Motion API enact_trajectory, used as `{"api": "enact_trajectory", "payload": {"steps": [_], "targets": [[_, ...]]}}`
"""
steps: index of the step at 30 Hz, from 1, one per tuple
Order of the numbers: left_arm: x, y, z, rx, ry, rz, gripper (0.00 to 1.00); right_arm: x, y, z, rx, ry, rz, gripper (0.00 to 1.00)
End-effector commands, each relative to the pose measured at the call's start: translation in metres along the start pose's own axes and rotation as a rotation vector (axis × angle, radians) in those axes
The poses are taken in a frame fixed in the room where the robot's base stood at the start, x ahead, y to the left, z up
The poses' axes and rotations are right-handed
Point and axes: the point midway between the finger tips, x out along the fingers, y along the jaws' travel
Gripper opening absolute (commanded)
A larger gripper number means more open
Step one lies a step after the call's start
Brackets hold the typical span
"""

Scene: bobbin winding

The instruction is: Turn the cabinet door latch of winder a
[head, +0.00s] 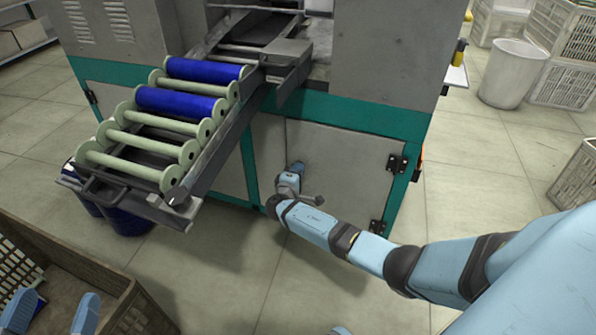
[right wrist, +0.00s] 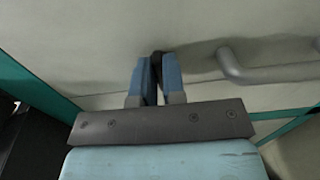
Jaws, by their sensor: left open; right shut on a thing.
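Winder a is a grey machine with a teal frame. Its cabinet door (head: 345,165) is closed at the lower front, with dark hinges on its right side. My right gripper (head: 290,178) is at the left edge of this door. In the right wrist view my right gripper (right wrist: 156,82) is shut on a small dark latch (right wrist: 158,60), whose tip shows between the blue fingers. The rest of the latch is hidden by the fingers. A grey bar handle (right wrist: 265,72) is on the door to the right of the fingers. My left gripper (head: 54,312) is open and empty at the lower left.
A sloped rack (head: 190,185) with blue and empty pale green bobbins juts out left of the door. A brown crate (head: 110,300) stands at the lower left, near my left gripper. A white bin (head: 513,75) and crates stand at the right. The floor before the door is clear.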

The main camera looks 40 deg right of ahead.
Motion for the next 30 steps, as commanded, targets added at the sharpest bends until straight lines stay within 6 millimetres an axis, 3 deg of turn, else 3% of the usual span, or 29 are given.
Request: {"api": "enact_trajectory", "payload": {"steps": [13,15,17,30], "targets": [[0.0010,0.0003,0.0006,-0.006,0.000,-0.003,0.74,-0.0003,0.0000,-0.0005,0.010,0.001,0.000,0.00],[0.0008,0.0002,0.0009,-0.004,-0.001,-0.002,0.74,-0.0003,0.0000,-0.0006,0.010,0.001,0.000,0.24],[0.0005,0.0001,0.0012,-0.002,-0.002,-0.001,0.74,-0.0003,0.0001,-0.0005,0.010,0.001,0.000,0.36],[-0.0007,-0.0004,0.0021,0.006,-0.006,0.003,0.74,0.0003,0.0000,0.0003,0.008,0.001,0.000,0.36]]}}
